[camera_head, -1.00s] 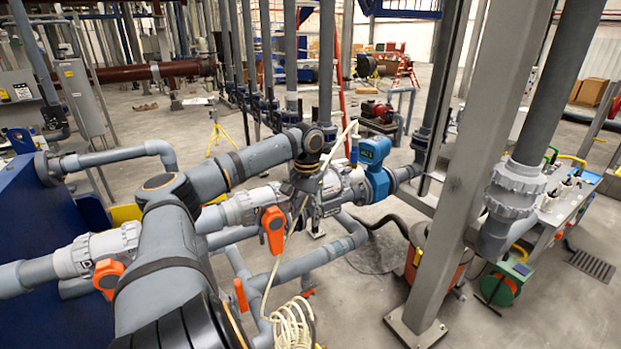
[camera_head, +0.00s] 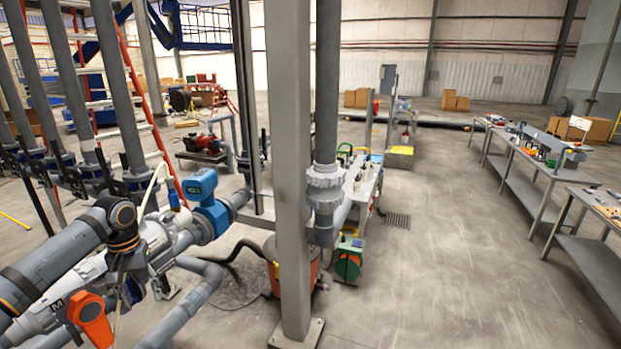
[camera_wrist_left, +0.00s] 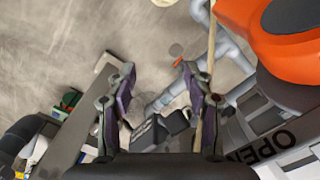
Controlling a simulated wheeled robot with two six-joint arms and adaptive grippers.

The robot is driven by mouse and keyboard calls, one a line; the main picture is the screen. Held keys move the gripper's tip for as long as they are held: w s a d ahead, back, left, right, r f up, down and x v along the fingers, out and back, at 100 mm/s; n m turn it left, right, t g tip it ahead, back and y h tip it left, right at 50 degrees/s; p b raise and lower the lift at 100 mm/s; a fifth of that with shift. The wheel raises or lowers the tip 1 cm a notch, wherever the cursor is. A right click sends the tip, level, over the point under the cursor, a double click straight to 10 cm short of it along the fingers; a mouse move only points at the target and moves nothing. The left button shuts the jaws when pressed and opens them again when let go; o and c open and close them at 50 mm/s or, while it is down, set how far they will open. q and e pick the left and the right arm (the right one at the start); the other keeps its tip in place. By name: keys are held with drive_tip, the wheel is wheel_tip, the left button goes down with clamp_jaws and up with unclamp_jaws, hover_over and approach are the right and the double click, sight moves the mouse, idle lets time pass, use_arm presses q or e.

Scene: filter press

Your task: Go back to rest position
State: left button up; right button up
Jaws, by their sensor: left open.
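My left arm comes in from the left in the head view, and my left gripper (camera_head: 128,285) hangs below its wrist. It is beside an orange valve handle (camera_head: 91,318) on a light grey pipe valve. In the left wrist view, the two fingers of my left gripper (camera_wrist_left: 158,85) are spread apart with nothing between them. The orange handle (camera_wrist_left: 285,45) fills the upper right there, close to the right finger but apart from it. The valve body below it carries the letters "OPEN". My right gripper is not in view.
A blue flow meter (camera_head: 207,205) sits on the pipe just right of my gripper. A thick grey post (camera_head: 291,180) and a vertical pipe (camera_head: 327,90) stand further right. Workbenches (camera_head: 535,170) with tools line the right side. The floor (camera_head: 440,260) between is clear.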

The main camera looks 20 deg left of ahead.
use_arm(q)
drive_tip(key=s+d+f+m, duration=0.2)
drive_tip(key=d+f+m, duration=0.1)
drive_tip(key=d+f, duration=0.55)
drive_tip(key=s+d+f+m, duration=0.2)
drive_tip(key=d+f+m, duration=0.1)
drive_tip(key=d+f, duration=0.55)
drive_tip(key=s+d+m+t, duration=0.2)
drive_tip(key=s+d+t, duration=0.35)
drive_tip(key=d, duration=0.75)
drive_tip(key=s+a+f+g+b, duration=0.1)
drive_tip(key=f+b, duration=0.2)
drive_tip(key=f, duration=0.8)
drive_tip(key=s+a+f+g+y+b, duration=0.1)
drive_tip(key=s+f+b, duration=0.1)
drive_tip(key=f, duration=0.9)
drive_tip(key=s+a+f+g+b, duration=0.1)
drive_tip(key=f+b, duration=0.2)
drive_tip(key=f, duration=0.8)
drive_tip(key=s+f+b, duration=0.5)
drive_tip(key=s+f, duration=1.3)
drive_tip(key=f, duration=0.4)
drive_tip(key=shift+a+g, duration=0.3)
drive_tip(key=shift+g, duration=0.15)
